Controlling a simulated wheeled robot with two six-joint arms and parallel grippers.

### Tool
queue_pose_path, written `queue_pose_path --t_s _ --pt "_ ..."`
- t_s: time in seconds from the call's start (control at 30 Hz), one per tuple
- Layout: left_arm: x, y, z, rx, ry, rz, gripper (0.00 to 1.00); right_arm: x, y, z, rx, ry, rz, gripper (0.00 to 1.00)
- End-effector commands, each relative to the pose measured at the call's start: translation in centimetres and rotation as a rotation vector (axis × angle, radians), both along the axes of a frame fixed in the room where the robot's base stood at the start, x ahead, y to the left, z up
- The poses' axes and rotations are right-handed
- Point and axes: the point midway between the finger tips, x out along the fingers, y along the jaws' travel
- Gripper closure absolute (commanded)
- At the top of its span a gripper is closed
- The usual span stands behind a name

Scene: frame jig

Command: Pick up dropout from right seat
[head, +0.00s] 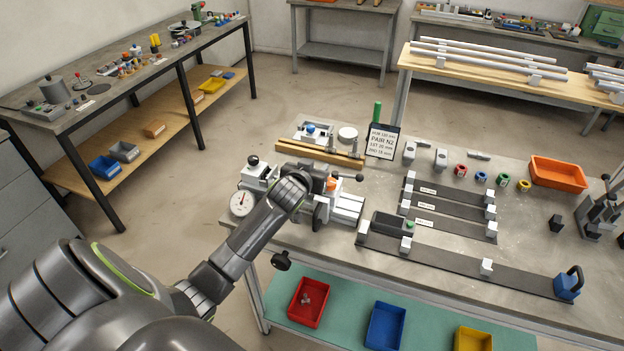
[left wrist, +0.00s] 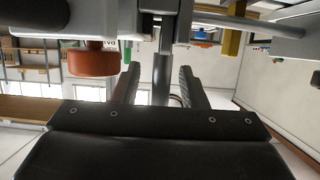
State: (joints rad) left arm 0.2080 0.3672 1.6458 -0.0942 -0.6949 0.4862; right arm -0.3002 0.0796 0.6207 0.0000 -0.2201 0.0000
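My left gripper (head: 318,181) reaches over the grey machine fixture (head: 347,207) at the left end of the workbench; my arm and wrist hide part of the fixture. In the left wrist view my two dark fingers (left wrist: 160,86) stand apart, with a grey upright bar (left wrist: 163,72) of the fixture showing between them or just beyond. No finger visibly presses on it. An orange-red round knob (left wrist: 94,62) is close to the left finger. I cannot make out the dropout or the right seat in either view. My right gripper is not in view.
A white dial (head: 243,203) and a black-knobbed lever (head: 357,177) flank the fixture. A sign (head: 382,141) stands behind it. Dark strips with white blocks (head: 450,228) lie to the right, near an orange bin (head: 557,173). Red (head: 309,302) and blue bins (head: 385,327) sit on the lower shelf.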

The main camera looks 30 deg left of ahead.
Motion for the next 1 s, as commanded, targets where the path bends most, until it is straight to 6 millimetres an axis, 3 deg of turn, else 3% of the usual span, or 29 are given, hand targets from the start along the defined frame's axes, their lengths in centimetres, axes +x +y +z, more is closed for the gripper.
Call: queue_pose_path --t_s 0.03,0.3,0.73,1.0 --pt "0.0 0.0 0.0 0.0 0.0 0.0 0.68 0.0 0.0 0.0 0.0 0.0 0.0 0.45" --pt "0.0 0.0 0.0 0.0 0.0 0.0 1.0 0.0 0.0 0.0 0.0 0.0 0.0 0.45" --pt "0.0 0.0 0.8 0.001 -0.004 0.0 1.0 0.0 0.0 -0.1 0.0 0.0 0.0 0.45" --pt "0.1 0.0 4.6 0.003 -0.007 -0.002 1.0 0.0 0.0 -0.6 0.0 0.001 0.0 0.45"
